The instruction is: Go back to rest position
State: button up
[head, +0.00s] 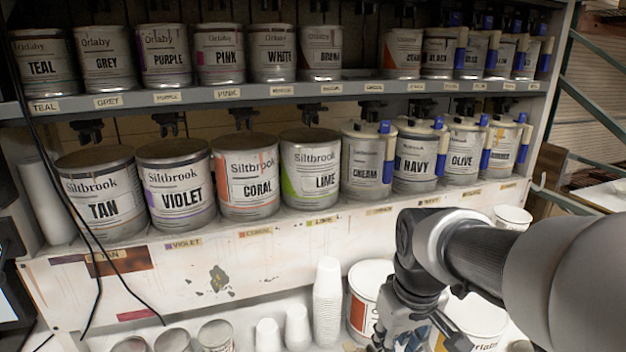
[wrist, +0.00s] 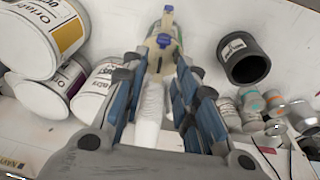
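My gripper (head: 408,335) hangs at the lower right of the head view, in front of the bottom shelf and below the middle shelf. In the wrist view my gripper (wrist: 164,72) has its two blue-padded fingers apart, with nothing visibly clamped between them. A pale container with blue parts (wrist: 163,42) shows beyond the fingertips. White cups (wrist: 149,112) show through the gap between the fingers. Whether the fingers touch anything is unclear.
The middle shelf holds cans, including TAN (head: 102,200), VIOLET (head: 175,185) and NAVY (head: 414,160). The upper shelf holds more cans. Stacked white cups (head: 327,300) and a white bucket (head: 368,300) stand close to my gripper. A dark cup (wrist: 243,60) lies right of the fingers.

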jog(key=s+f+m+t+b, duration=0.2)
jog(key=s+f+m+b, duration=0.1)
jog(key=s, duration=1.2)
jog(key=shift+s+t+b, duration=0.3)
jog(key=shift+s+b, duration=0.1)
jog(key=shift+b, duration=0.25)
